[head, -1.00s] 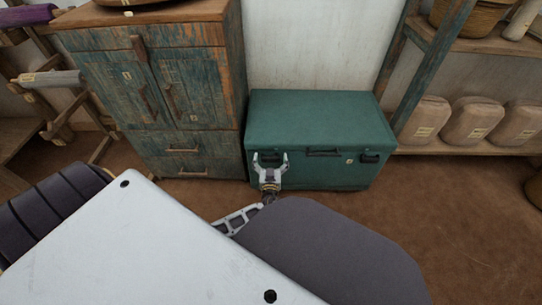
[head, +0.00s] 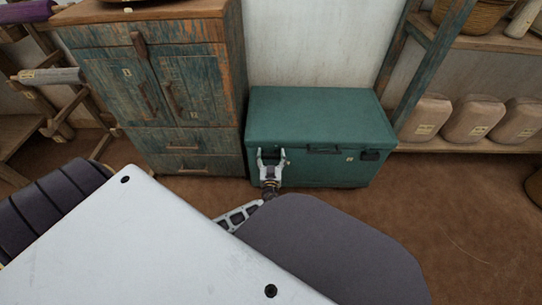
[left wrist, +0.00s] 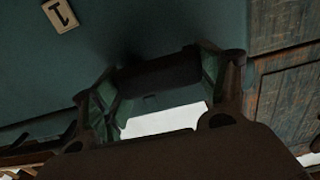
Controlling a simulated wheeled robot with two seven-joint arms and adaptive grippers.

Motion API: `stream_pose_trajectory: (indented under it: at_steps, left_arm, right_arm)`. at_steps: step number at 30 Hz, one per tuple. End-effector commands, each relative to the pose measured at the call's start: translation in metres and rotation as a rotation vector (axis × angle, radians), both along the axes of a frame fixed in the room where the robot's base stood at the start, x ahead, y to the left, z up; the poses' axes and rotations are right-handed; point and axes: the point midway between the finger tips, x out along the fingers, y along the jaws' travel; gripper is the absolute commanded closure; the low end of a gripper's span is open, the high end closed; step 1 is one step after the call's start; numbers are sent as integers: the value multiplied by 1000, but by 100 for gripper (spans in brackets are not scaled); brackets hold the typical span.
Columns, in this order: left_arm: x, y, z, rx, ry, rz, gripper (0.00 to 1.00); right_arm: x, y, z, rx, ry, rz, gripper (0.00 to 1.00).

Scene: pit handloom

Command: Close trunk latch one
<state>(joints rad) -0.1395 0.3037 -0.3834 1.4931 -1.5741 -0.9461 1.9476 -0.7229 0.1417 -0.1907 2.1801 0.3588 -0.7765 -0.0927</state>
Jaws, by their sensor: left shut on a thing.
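The green trunk (head: 320,112) stands on the floor against the wall with its lid down. My left gripper (head: 271,154) is at the left end of its front face, where trunk latch one (left wrist: 158,72) is. In the left wrist view the fingers (left wrist: 155,90) stand on both sides of this dark latch and are shut on it. The fingers hide part of the latch, and its exact position is too dark to tell. A tag marked 1 (left wrist: 60,14) is on the trunk face beside it. My right gripper is not in view.
A second dark latch (head: 370,155) is at the trunk's right end, with a handle (head: 324,149) between. A worn blue cabinet (head: 190,85) stands close on the left. A shelf with several wrapped bundles (head: 473,119) is on the right. The brown floor in front is clear.

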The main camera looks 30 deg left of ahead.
Motion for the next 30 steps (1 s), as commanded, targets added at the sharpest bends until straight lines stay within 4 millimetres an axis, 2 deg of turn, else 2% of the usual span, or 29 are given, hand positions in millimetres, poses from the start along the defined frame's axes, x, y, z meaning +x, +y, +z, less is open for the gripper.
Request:
stream_pose_trajectory:
  at_steps: [11, 30]
  left_arm:
    - [1, -1, 3, 119, 73, 0, 50]
    - [4, -7, 10, 501, 308, 0, 50]
  right_arm:
    - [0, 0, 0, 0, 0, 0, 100]
    - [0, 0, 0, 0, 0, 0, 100]
